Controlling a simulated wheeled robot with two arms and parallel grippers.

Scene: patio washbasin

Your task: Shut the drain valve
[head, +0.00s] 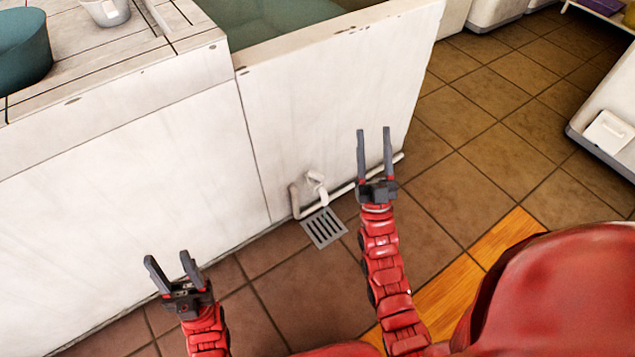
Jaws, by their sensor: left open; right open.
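The drain valve (317,186) is a small white handle on a pale pipe (295,201) low on the front of the white basin (320,110). It sits just above a grey floor grate (324,228). The handle looks tilted, but its exact setting is too small to tell. My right gripper (374,135) is open and empty, to the right of the valve in the picture, with its fingers pointing up the picture. It hides part of the pipe along the basin's foot. My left gripper (172,262) is open and empty, lower left of the valve, in front of the white cabinet side.
A white counter (120,75) with a teal pot (22,50) and a small white cup (106,10) stands at upper left. Greenish water (265,20) shows in the basin. Brown tiled floor (480,120) is open to the right, with a white unit (610,110) at the far right.

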